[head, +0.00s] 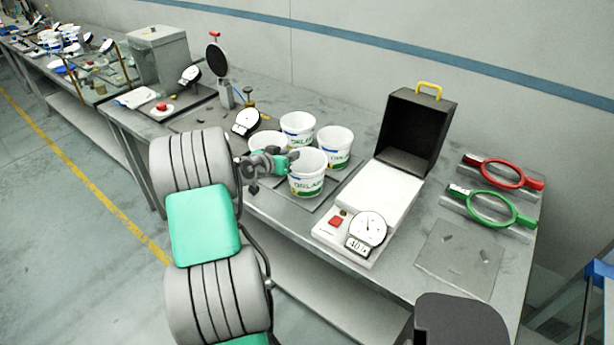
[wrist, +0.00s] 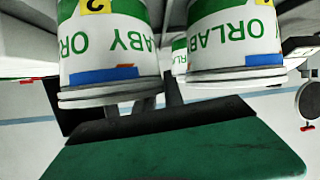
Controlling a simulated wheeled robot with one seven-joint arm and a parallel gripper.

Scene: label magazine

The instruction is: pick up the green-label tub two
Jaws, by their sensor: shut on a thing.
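The green-label tub two (wrist: 108,45) shows upside down at the left of the wrist view, white with green lettering, a blue strip and a yellow mark reading 2. I take it to be the front tub (head: 307,182) in the head view, upright at the front of the group. My gripper (head: 289,160) is at this tub's left side, near its rim, and is shut on it. The exact finger contact is hidden. A second green-lettered tub (wrist: 236,42) is beside it in the wrist view, its yellow mark cut off.
More white tubs stand close behind, at the back (head: 298,127), right (head: 336,149) and left (head: 265,142). A scale (head: 368,229) and an open dark box (head: 414,135) stand to the right. Red (head: 502,172) and green (head: 495,207) rings lie farther right.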

